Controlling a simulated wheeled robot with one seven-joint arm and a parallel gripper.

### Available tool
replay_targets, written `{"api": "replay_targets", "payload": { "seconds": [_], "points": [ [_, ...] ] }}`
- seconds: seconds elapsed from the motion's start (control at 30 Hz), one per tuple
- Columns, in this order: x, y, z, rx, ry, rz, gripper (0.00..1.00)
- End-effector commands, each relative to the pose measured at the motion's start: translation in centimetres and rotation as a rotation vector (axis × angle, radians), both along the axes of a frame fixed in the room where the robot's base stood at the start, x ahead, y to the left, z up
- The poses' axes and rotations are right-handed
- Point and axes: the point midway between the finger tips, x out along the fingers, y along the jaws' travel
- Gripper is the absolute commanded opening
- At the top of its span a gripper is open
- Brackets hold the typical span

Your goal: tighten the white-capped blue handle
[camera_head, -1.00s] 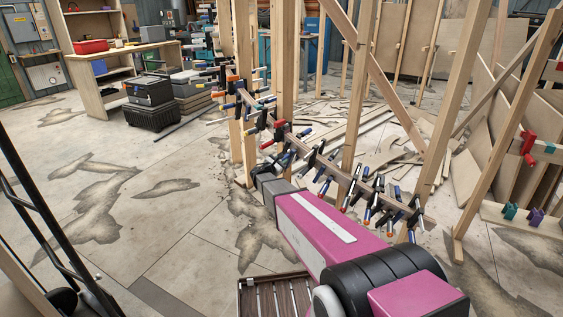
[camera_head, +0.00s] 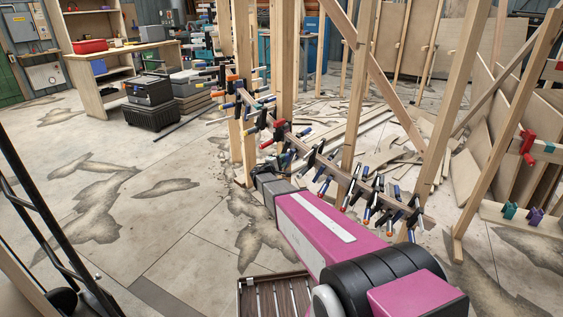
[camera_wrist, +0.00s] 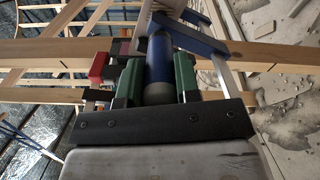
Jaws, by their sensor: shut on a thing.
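The blue handle (camera_wrist: 159,58) shows in the wrist view, standing between the two green pads of my gripper (camera_wrist: 158,75). The pads are shut on the handle from both sides. In the head view my gripper (camera_head: 279,167) is at the near side of the curved stringer (camera_head: 331,169), among the clamps. The held handle cannot be made out clearly there, and its far end is hidden in the wrist view.
Several clamps with blue, red and orange handles line the stringer; a red handle (camera_wrist: 98,67) and a metal bar (camera_wrist: 221,72) are close beside my gripper. Upright wooden posts (camera_head: 357,105) stand along the stringer. Open cracked floor (camera_head: 150,215) lies to the left.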

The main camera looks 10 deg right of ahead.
Motion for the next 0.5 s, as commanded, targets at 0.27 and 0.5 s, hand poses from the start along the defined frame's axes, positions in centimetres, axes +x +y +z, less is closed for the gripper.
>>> {"api": "replay_targets", "payload": {
  "seconds": [0.27, 0.5],
  "points": [
    [-0.09, -0.02, -0.13, 0.184, -0.185, -0.001, 0.07],
    [-0.1, -0.01, -0.21, 0.343, -0.347, -0.001, 0.07]
  ]
}}
